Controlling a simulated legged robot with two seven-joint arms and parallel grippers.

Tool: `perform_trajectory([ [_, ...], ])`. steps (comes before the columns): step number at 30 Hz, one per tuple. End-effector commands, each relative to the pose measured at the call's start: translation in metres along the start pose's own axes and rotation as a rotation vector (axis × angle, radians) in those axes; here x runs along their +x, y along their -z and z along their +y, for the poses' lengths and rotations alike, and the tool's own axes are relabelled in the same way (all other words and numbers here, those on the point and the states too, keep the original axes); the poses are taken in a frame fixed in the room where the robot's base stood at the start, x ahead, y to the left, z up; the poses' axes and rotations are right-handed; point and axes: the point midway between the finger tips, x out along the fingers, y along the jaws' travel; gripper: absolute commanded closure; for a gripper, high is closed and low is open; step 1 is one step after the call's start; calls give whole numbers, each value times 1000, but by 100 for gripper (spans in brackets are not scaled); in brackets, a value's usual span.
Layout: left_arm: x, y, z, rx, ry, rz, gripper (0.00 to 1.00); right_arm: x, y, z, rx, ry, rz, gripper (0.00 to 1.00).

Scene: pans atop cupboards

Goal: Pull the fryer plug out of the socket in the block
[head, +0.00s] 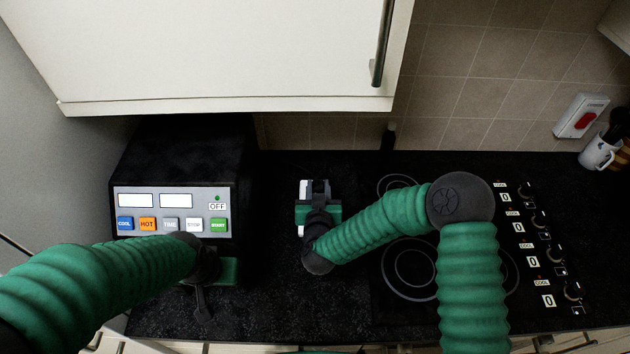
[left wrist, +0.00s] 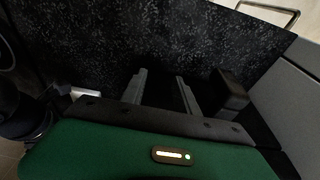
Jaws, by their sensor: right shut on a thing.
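The fryer (head: 185,160) is the black box at the left of the worktop, with a panel of coloured buttons on its front. A small white block (head: 303,188) stands to the right of it and is partly covered by my right gripper (head: 317,190). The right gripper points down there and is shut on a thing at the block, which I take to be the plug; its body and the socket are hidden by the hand. My left gripper (left wrist: 163,92) is open, its two fingers apart. In the head view it is low in front of the fryer.
A black hob (head: 410,265) with knobs on its right side lies right of the right gripper. A white wall cupboard (head: 230,50) overhangs the back. A mug (head: 600,152) and a red wall switch (head: 583,120) are at the far right. A dark handle (left wrist: 232,88) is beside the left fingers.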

Motion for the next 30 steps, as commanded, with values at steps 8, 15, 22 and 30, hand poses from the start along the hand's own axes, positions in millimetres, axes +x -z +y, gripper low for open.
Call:
perform_trajectory([
  [8, 15, -4, 0, 0, 0, 0, 64, -77, -18, 14, -4, 3, 0, 100],
  [15, 14, -3, 0, 0, 0, 0, 64, -108, -18, 20, 0, 1, 2, 100],
  [22, -8, 2, 0, 0, 0, 0, 64, -117, 4, 20, -1, 1, 1, 100],
  [30, -9, 2, 0, 0, 0, 0, 64, -117, 6, 20, 0, -1, 0, 100],
])
